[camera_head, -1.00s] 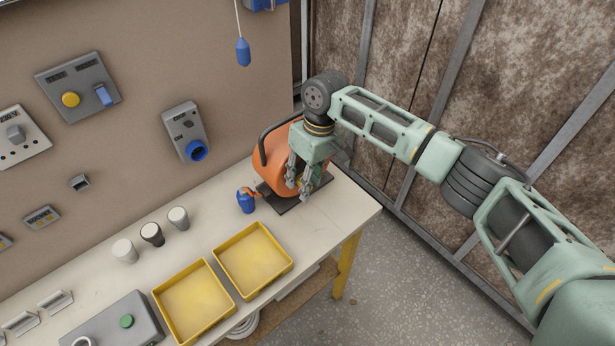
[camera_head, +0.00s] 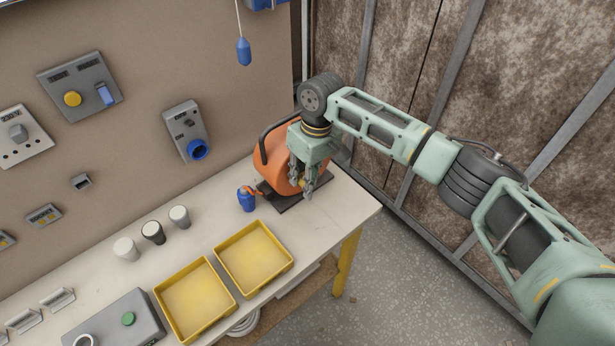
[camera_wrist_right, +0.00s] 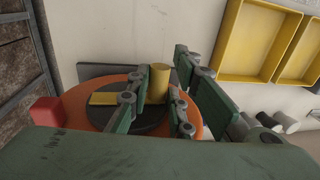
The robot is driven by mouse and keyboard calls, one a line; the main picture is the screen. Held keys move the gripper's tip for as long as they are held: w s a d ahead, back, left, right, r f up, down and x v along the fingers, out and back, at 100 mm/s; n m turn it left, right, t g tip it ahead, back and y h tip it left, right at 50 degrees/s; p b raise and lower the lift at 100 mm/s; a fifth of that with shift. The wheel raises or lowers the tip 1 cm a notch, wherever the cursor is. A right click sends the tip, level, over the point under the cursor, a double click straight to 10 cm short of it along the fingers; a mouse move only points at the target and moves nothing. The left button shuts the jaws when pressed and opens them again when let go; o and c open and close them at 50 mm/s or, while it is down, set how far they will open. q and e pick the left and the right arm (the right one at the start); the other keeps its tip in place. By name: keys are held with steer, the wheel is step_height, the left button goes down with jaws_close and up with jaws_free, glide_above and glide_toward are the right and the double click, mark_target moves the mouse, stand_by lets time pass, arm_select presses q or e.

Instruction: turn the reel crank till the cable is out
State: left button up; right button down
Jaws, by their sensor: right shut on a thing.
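The orange cable reel (camera_head: 272,165) stands on a dark base plate at the right end of the bench, under a black carrying frame. A blue plug (camera_head: 246,201) on a short orange cable end sits beside it on the left. My right gripper (camera_head: 302,186) is at the reel's front face, shut on the crank handle. In the right wrist view, the yellow upright crank handle (camera_wrist_right: 159,82) is between the fingers (camera_wrist_right: 157,95), above the reel's dark hub (camera_wrist_right: 125,118) and orange rim. Part of the crank is hidden by the fingers in the head view. My left gripper is not in view.
Two yellow trays (camera_head: 290,262) (camera_head: 159,287) lie in front of the reel, with several cups (camera_head: 153,232) behind them. A blue pendant (camera_head: 243,52) hangs above. A metal-framed wall stands close on the right.

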steer(key=shift+s+a+t+h+p, duration=0.1)
steer(key=shift+t+h+p, duration=0.5)
steer(key=shift+p, duration=0.55)
steer(key=shift+a+f+t+h+p, duration=0.1)
steer(key=shift+f+t+h+p, duration=0.25)
steer(key=shift+h+p, duration=0.3)
steer(key=shift+f+t+h, duration=0.25)
steer(key=shift+t+h, duration=0.2)
steer(key=shift+h, duration=0.1)
steer(key=shift+f+t+h+p, duration=0.4)
steer(key=shift+t+h, duration=0.2)
steer(key=shift+h, duration=0.2)
steer(key=c, duration=1.6)
jaws_free()
